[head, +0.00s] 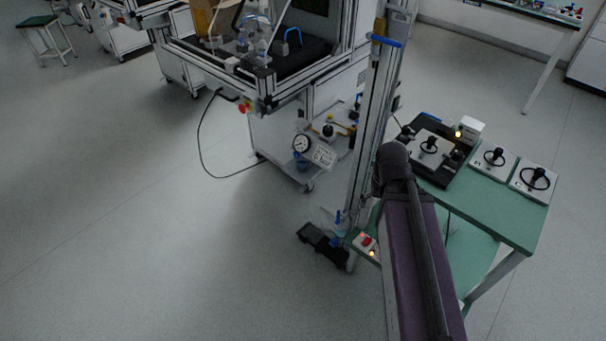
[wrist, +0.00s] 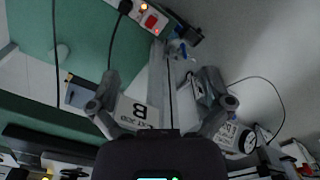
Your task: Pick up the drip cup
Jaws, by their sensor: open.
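My gripper (wrist: 160,82) is open in the wrist view, its two dark fingers apart with nothing held between them. In the head view my arm hides it. I cannot make out the drip cup for certain. A small clear and blue item (head: 338,228) stands by the foot of the metal post in the head view. Blue parts (wrist: 180,48) near the post show beyond the fingers in the wrist view. Another blue, cup-like part (head: 301,162) sits below the round gauge on the cart.
A green table (head: 520,222) at right holds several devices with black knobs. A red switch box (head: 364,243) sits by the metal post (head: 368,130). A gauge (head: 301,143) and a white label (head: 324,156) are on the cart. A cable lies on the open floor at left.

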